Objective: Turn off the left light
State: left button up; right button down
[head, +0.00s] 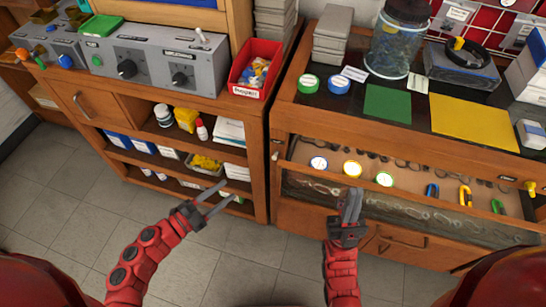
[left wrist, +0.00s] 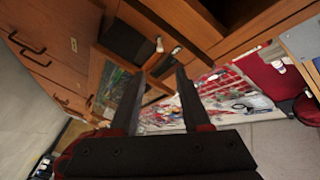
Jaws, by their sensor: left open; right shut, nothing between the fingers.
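No thing is plainly marked as the left light. A grey control box (head: 150,60) with two black knobs stands on the left cabinet, with a small white lever (head: 201,36) at its upper right. My left gripper (head: 228,190) is open and empty in front of the left cabinet's shelves, well below the box. My right gripper (head: 352,192) is shut and empty before the case.
A red bin (head: 257,68) stands right of the control box. The right counter holds a glass jar (head: 397,38), a green mat (head: 388,104) and a yellow mat (head: 474,123). The tiled floor (head: 70,220) is clear at left. The left wrist view shows wooden cabinets (left wrist: 60,45), tilted.

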aim_at(277, 152)
pick_arm(q)
jog(key=p+x, duration=0.1)
jog(key=x, duration=1.6)
jog(key=shift+d, duration=0.3)
jog(key=shift+s+r, duration=0.1)
jog(key=shift+r, duration=0.05)
grip_shut()
